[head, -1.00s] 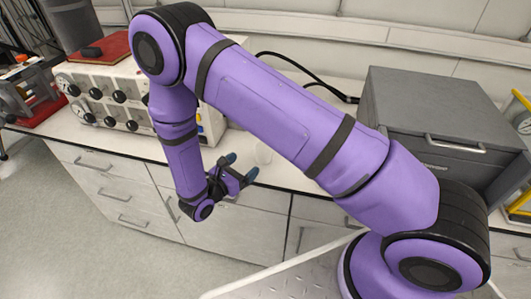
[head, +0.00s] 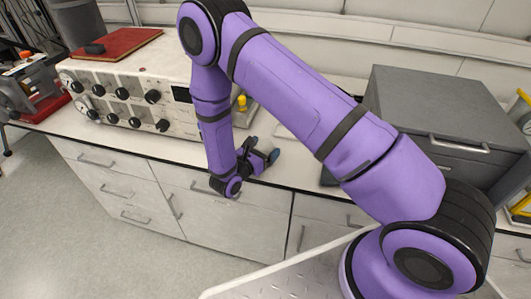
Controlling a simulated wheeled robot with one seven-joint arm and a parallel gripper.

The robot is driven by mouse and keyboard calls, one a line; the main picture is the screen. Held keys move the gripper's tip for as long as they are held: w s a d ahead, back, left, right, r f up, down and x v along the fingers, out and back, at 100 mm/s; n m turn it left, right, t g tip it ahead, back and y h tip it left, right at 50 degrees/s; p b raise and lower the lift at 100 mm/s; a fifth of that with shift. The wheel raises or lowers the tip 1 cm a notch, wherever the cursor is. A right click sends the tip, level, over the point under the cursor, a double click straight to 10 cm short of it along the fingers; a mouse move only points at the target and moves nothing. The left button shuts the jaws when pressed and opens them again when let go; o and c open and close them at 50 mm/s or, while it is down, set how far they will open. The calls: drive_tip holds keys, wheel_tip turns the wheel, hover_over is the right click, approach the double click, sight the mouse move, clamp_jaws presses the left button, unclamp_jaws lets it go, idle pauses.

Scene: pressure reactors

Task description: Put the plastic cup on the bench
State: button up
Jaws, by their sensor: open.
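My gripper (head: 263,149) is at the front edge of the white bench (head: 298,172), left of the picture's middle. Its two blue-tipped fingers are apart and point away from me, over the bench top. I cannot make out the plastic cup now; my gripper or arm may hide it. I see nothing clearly between the fingers.
A control unit with black knobs (head: 130,98) stands on the bench at left, with a red book (head: 125,41) on top. A grey box with a handle (head: 440,110) stands at right. A small yellow item (head: 242,103) is behind my arm. Drawers (head: 110,185) line the bench front.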

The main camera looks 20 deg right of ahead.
drive_tip(key=shift+w+d, duration=0.25)
drive_tip(key=shift+d, duration=0.15)
drive_tip(key=c, duration=1.1)
drive_tip(key=shift+o, duration=0.2)
